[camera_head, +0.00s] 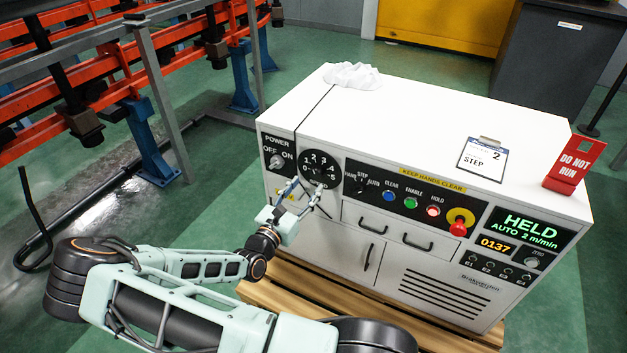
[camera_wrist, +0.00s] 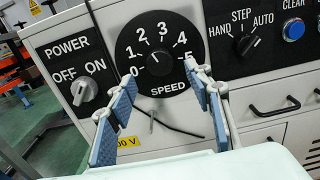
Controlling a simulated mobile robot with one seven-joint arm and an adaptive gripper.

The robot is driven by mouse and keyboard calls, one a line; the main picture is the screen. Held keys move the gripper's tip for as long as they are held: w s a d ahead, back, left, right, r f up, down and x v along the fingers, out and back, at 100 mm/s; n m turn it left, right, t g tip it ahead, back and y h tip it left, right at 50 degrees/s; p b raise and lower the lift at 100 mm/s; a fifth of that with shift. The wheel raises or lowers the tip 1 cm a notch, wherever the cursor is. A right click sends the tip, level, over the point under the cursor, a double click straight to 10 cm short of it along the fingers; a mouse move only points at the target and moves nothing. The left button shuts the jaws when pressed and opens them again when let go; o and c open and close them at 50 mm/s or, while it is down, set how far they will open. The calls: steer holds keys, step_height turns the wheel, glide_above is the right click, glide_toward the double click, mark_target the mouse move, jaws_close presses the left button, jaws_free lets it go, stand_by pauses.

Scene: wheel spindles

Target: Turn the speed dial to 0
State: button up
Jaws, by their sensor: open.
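The speed dial (camera_wrist: 155,52) is a round black plate with white numbers 0 to 5 and a dark knob at its centre. A short white mark shows on the knob, but I cannot tell exactly which number it points to. The dial also shows in the head view (camera_head: 320,169) on the left of the cabinet's front. My gripper (camera_wrist: 164,84) is open and empty, its blue-padded fingers either side of the dial's lower part, near 0 and 5. In the head view my gripper (camera_head: 308,187) is just below and in front of the dial. Contact cannot be told.
Left of the dial is the power switch (camera_wrist: 84,92); right is the HAND/STEP/AUTO selector (camera_wrist: 246,45). Beyond are buttons and a red emergency stop (camera_head: 458,227). The display (camera_head: 524,231) reads HELD, AUTO 2 m/min. A red DO NOT RUN sign (camera_head: 574,160) stands on top.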

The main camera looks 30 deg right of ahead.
mark_target(315, 175)
steer(key=x, duration=0.5)
steer(key=shift+d+b, duration=0.1)
steer(key=shift+b, duration=0.3)
steer(key=c, duration=1.2)
steer(key=shift+o, duration=0.2)
